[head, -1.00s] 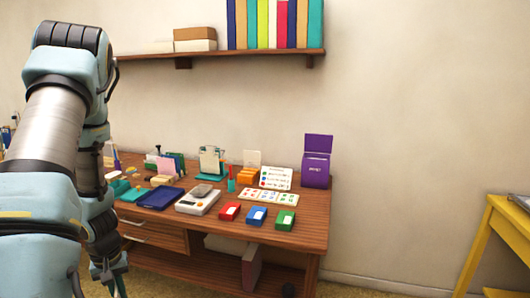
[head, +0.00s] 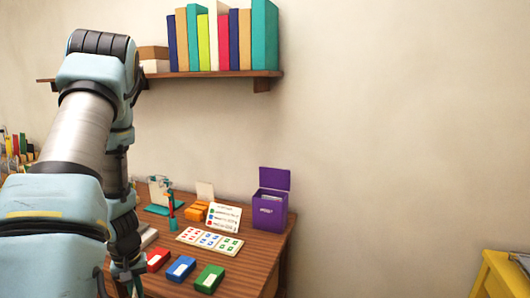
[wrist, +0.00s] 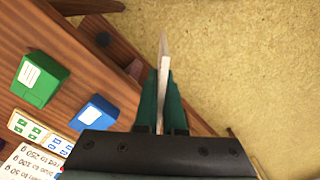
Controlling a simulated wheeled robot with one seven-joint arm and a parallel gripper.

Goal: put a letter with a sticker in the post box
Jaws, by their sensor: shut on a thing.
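The post box appears to be the purple box (head: 270,212) with white lettering, its lid raised, at the desk's back right corner in the head view. My gripper (wrist: 163,95) is shut on a thin white letter (wrist: 164,60), seen edge-on in the wrist view. Its faces are hidden, so I cannot tell whether it bears a sticker. In the head view my gripper (head: 130,283) is low at the desk's front, left of the pads and apart from the post box. A sheet of small coloured stickers (head: 210,241) lies on the desk.
Red (head: 158,260), blue (head: 181,268) and green (head: 209,278) pads line the desk front. A printed card (head: 224,217) stands left of the post box. A shelf of books (head: 220,74) hangs above. A yellow table (head: 497,275) stands at far right, with open space between.

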